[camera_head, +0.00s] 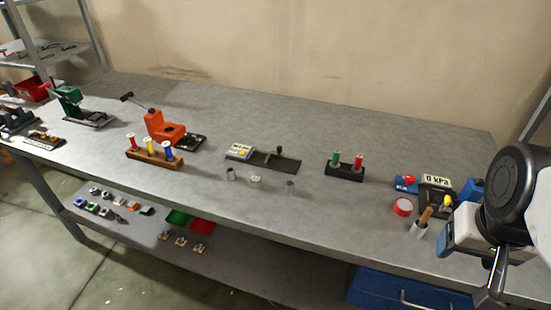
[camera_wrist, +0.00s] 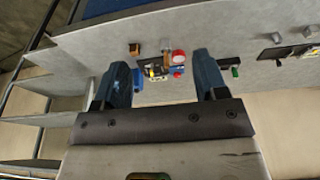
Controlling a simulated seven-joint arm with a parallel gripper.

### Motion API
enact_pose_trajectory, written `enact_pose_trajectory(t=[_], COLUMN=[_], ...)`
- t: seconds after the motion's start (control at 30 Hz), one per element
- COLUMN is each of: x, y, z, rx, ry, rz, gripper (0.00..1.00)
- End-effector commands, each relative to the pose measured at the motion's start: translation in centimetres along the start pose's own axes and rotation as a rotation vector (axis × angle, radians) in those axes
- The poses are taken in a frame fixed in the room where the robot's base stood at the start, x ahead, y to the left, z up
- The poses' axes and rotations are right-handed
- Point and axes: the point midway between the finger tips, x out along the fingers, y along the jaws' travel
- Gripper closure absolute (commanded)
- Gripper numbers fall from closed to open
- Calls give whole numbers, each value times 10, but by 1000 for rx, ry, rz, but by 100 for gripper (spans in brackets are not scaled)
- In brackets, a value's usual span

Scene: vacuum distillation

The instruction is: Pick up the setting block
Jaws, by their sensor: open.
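No label marks the setting block, and I cannot tell for certain which object it is. Candidates are a dark block (camera_head: 345,170) with a green and a red peg, and a wooden block (camera_head: 153,158) with red, yellow and blue pegs. My gripper (camera_wrist: 162,64) is open and empty in the wrist view, with its two dark blue fingers apart. It is above the right end of the table. Small objects show beyond and between the fingers, including a red round tin (camera_wrist: 178,57) and a blue piece (camera_wrist: 137,80). In the head view my arm hides part of that end.
Small cylinders (camera_head: 231,174) stand mid-table near a grey device (camera_head: 240,151). An orange press (camera_head: 162,129) is further left. The back of the table is clear.

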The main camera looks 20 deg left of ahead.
Motion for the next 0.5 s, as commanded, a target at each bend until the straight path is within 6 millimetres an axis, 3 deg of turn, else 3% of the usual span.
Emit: enact_pose_trajectory(t=[0.27, 0.5], x=[0, 3], y=[-3, -20], z=[-6, -35], rx=[-19, -131], ry=[-3, -20], rz=[-2, -14], gripper=[34, 34])
